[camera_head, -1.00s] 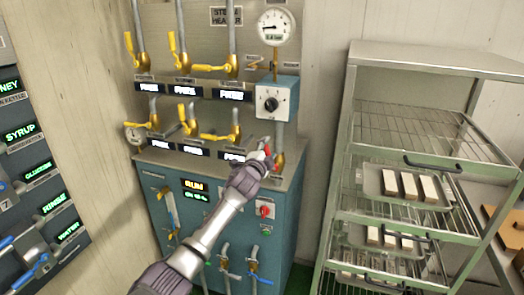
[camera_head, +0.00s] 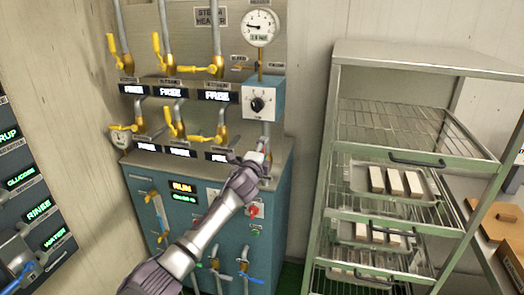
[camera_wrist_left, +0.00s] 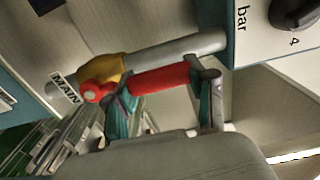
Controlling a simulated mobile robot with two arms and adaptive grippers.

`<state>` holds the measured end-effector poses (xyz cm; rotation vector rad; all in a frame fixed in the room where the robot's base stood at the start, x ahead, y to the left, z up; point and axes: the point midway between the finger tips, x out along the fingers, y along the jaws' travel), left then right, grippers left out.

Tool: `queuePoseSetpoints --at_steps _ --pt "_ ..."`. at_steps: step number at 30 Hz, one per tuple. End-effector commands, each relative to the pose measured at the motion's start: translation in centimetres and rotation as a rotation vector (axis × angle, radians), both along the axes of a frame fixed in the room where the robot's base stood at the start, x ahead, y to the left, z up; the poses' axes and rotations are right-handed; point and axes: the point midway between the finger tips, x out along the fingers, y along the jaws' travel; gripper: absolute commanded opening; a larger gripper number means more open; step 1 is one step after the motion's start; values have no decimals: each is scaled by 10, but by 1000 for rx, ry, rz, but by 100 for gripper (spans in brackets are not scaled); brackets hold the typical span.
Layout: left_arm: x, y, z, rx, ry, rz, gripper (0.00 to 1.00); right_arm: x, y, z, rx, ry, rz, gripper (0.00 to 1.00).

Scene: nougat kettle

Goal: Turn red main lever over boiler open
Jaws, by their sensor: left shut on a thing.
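The red main lever (camera_wrist_left: 160,80) lies between the fingers of my left gripper (camera_wrist_left: 166,88) in the left wrist view. Its long side runs close alongside a grey pipe (camera_wrist_left: 180,52). A yellow valve body (camera_wrist_left: 105,68) and a "MAIN" label (camera_wrist_left: 66,88) are at its pivot end. In the head view, my left gripper (camera_head: 259,156) is at the pipe below the steam gauge, over the right end of the teal boiler cabinet (camera_head: 225,183); the lever is mostly hidden there. My left gripper is shut on the lever. My right gripper is not in view.
A box with a black dial (camera_head: 257,104) sits just above the gripper, under a round gauge (camera_head: 261,27). Several yellow-handled valves (camera_head: 215,68) are to the left. A wire rack (camera_head: 400,130) with trays stands at the right. A label panel (camera_head: 30,200) is at far left.

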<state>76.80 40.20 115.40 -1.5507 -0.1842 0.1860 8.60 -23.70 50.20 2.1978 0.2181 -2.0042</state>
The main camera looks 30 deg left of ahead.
Motion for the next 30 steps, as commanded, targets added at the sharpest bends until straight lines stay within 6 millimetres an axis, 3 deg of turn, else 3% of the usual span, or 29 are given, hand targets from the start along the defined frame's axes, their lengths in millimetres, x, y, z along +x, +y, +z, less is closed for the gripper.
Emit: queuePoseSetpoints --at_steps 4,5,9,22,30 --pt "0 -1 -1 6 2 -2 0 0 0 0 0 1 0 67" --pt "0 -1 -1 6 2 -2 58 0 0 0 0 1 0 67" --pt "0 -1 -1 5 2 -1 81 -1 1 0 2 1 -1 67" --pt "-6 -1 -1 3 1 -1 81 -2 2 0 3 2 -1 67" --pt "-45 -11 -2 3 3 -2 81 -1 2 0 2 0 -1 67"
